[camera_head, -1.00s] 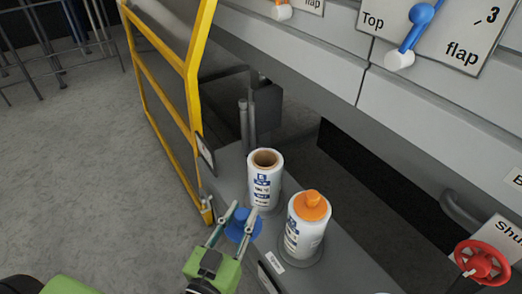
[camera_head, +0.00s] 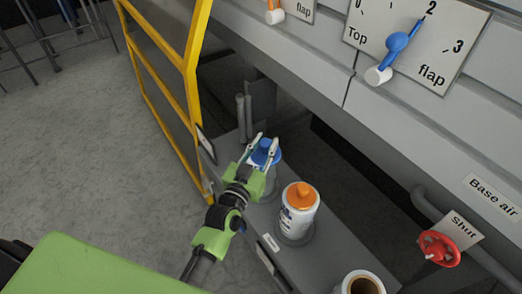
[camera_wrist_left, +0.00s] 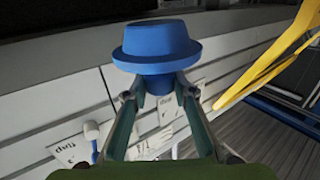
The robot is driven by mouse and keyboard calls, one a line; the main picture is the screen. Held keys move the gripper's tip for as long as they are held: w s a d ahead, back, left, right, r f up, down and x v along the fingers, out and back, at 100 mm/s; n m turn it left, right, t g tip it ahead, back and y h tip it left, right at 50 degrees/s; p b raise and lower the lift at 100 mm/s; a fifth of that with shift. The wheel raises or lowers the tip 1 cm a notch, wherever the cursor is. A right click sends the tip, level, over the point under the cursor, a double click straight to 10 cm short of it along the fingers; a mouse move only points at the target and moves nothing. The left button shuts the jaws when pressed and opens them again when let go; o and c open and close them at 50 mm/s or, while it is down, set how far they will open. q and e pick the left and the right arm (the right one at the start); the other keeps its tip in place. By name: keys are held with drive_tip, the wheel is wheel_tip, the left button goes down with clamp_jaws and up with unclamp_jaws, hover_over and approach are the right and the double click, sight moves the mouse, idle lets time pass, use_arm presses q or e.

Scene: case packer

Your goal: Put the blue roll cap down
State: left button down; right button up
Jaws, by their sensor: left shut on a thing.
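My left gripper (camera_head: 263,147) is shut on the blue roll cap (camera_head: 265,155), which is over the leftmost roll spot on the grey ledge. In the left wrist view the fingers (camera_wrist_left: 157,93) pinch the narrow knob of the blue cap (camera_wrist_left: 156,45); its wide brim and plug end show bare beyond the fingertips. The white roll (camera_head: 270,184) below is mostly hidden by the gripper and cap. The gap between cap and roll cannot be judged in the head view. My right gripper is not in view.
A white roll with an orange cap (camera_head: 299,197) stands close to the right on the ledge (camera_head: 327,247). An open-cored roll (camera_head: 362,284) is at the bottom edge. A yellow guard frame (camera_head: 187,65) stands left; a red valve wheel (camera_head: 438,248) is at right.

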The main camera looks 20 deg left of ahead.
use_arm(q)
drive_tip(key=w+a+f+b, duration=0.4)
drive_tip(key=w+f+b, duration=0.5)
drive_tip(key=b, duration=0.6)
wheel_tip(320, 180, down, 2)
drive_tip(key=shift+w+a+f, duration=0.15)
drive_tip(key=shift+w+f, duration=0.1)
drive_tip(key=shift+w, duration=0.15)
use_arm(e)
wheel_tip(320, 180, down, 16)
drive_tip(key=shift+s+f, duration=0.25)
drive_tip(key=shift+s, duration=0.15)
use_arm(q)
drive_tip(key=shift+f, duration=0.1)
drive_tip(key=c, duration=1.7)
unclamp_jaws()
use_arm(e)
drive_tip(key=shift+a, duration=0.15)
